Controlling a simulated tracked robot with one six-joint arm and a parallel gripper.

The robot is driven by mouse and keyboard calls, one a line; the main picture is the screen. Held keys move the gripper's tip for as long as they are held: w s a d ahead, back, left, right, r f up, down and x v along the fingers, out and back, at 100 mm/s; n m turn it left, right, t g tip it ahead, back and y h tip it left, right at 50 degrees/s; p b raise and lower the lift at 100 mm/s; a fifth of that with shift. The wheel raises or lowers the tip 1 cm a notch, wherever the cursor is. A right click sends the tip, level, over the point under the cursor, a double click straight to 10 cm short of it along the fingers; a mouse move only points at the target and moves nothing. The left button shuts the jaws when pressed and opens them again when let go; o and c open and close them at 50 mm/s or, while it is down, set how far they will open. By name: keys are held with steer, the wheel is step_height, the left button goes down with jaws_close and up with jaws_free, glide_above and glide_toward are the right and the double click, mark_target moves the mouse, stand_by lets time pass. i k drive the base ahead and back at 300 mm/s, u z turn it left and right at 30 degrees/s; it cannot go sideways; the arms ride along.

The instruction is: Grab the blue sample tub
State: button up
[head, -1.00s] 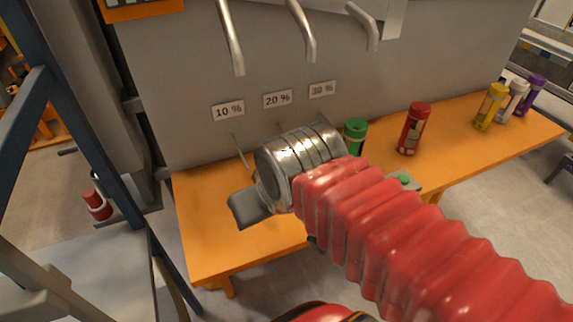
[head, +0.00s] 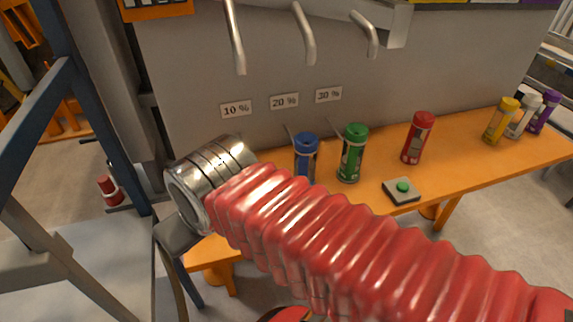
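The blue sample tub (head: 306,156) stands upright on the orange bench, below the 20 % and 30 % labels. Its lower part is hidden behind my red ribbed arm sleeve. My gripper (head: 177,234) is left of the tub and clear of it, at the bench's left end. Only a grey part of it shows below the metal wrist, so its opening is not visible. The blue tub is apart from the wrist.
A green tub (head: 352,154) stands just right of the blue one, then a red tub (head: 418,139). Yellow (head: 501,121), white and purple tubs stand at the far right. A green button box (head: 402,189) sits on the bench (head: 459,153). Metal pipes (head: 304,35) hang above.

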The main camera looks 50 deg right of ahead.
mark_target(306, 143)
steer(key=u, duration=1.65)
steer(key=k, duration=1.05)
steer(key=u, duration=0.5)
